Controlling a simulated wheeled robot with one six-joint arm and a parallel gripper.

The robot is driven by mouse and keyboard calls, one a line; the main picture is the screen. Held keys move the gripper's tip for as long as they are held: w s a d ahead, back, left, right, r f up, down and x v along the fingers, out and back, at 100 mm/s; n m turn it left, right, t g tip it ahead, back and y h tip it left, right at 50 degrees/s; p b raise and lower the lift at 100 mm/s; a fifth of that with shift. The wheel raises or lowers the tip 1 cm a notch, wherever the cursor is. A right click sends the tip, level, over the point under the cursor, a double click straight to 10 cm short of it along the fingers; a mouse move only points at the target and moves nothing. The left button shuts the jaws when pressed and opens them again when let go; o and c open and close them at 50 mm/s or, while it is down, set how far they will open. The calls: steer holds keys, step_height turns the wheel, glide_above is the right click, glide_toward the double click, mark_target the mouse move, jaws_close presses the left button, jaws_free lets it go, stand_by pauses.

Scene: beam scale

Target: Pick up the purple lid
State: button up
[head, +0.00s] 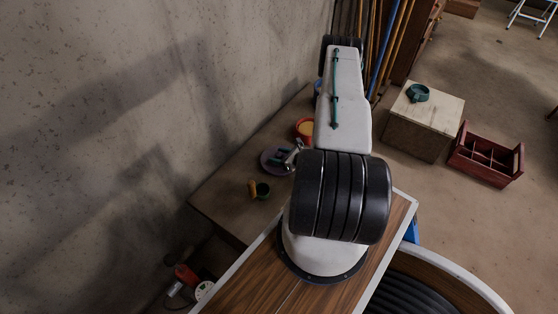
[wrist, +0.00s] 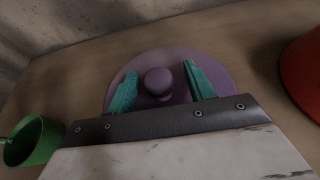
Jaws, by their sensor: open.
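The purple lid (wrist: 218,68) lies flat on the brown table, a round disc with a round knob (wrist: 158,82) in its middle. My gripper (wrist: 158,88) is open over the lid, its two teal fingers on either side of the knob with a gap to each. The near part of the lid is hidden behind the gripper's body. In the head view the purple lid (head: 268,162) shows on the table by the wall, with my gripper (head: 282,158) over it; I cannot tell there how high it is.
A green cup (wrist: 36,142) stands left of the lid in the wrist view, and a red bowl (wrist: 306,68) stands right of it. The table (head: 222,196) runs along a concrete wall (head: 120,120). A wooden box (head: 425,130) and a red crate (head: 486,157) stand on the floor at right.

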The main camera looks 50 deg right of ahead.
steer(key=c, duration=1.1)
